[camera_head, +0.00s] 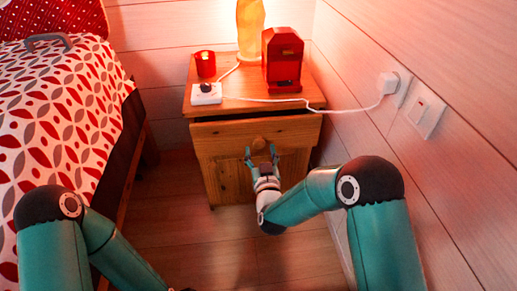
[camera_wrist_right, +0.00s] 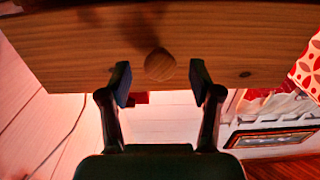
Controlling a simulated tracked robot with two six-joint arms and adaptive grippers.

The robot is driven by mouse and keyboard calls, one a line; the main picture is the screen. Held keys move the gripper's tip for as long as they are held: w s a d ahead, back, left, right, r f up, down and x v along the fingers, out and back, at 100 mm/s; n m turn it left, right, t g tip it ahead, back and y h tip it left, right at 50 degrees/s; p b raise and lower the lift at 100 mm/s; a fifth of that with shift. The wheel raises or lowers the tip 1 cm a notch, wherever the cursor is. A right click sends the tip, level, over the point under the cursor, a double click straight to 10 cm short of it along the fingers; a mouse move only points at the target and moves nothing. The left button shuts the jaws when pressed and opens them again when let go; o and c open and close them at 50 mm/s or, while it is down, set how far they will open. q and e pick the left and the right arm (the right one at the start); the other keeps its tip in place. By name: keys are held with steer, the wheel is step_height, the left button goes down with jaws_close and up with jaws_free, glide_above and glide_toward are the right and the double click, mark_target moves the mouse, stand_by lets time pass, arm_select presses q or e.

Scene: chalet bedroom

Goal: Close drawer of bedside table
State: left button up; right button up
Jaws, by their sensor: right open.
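The wooden bedside table (camera_head: 212,172) stands against the back wall, right of the bed. Its drawer (camera_head: 225,138) is part way out, with a dark gap between its front and the tabletop. The round wooden knob (camera_head: 259,142) sits mid-front. My right gripper (camera_head: 262,152) is open just in front of the drawer, its fingers on either side of the knob. In the right wrist view the open gripper (camera_wrist_right: 160,83) frames the knob (camera_wrist_right: 160,65) against the drawer front (camera_wrist_right: 235,45); I cannot tell whether the fingertips touch it.
On the tabletop stand a red candle holder (camera_head: 205,64), a lit lamp (camera_head: 250,30), a red machine (camera_head: 283,60) and a white power strip (camera_head: 206,94). A white cord runs to the wall socket (camera_head: 388,83). The bed (camera_head: 60,110) is left; bare floor (camera_head: 190,225) lies between.

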mark_target(259, 147)
steer(key=shift+w+a+b, duration=0.1)
steer(key=shift+w+b, duration=0.25)
steer(key=shift+w, duration=1.35)
jaws_close()
